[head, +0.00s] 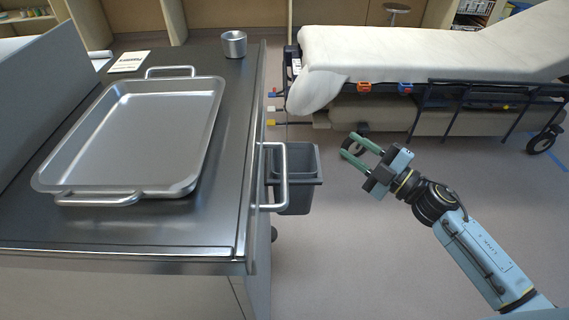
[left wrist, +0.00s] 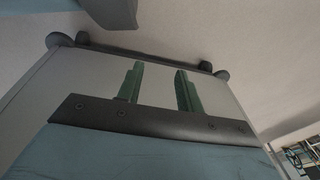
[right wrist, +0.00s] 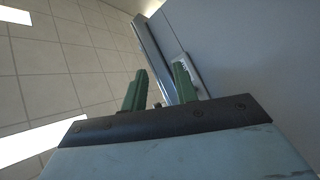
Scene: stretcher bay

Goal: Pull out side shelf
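A steel-topped cart (head: 225,110) stands at the left of the head view. A narrow metal edge (head: 258,110) runs down its right side, perhaps the folded side shelf; I cannot tell for sure. A silver D-shaped handle (head: 286,176) sticks out from that side. My right gripper (head: 348,144) is open and empty, to the right of the handle and apart from it. Its green fingers also show spread in the right wrist view (right wrist: 160,72). My left gripper (left wrist: 157,74) is open with nothing between its fingers; it is outside the head view.
A metal tray (head: 150,130), a cup (head: 234,44) and a card (head: 129,62) are on the cart top. A grey bin (head: 296,196) hangs behind the handle. A stretcher (head: 400,60) stands behind. Floor to the right of the cart is clear.

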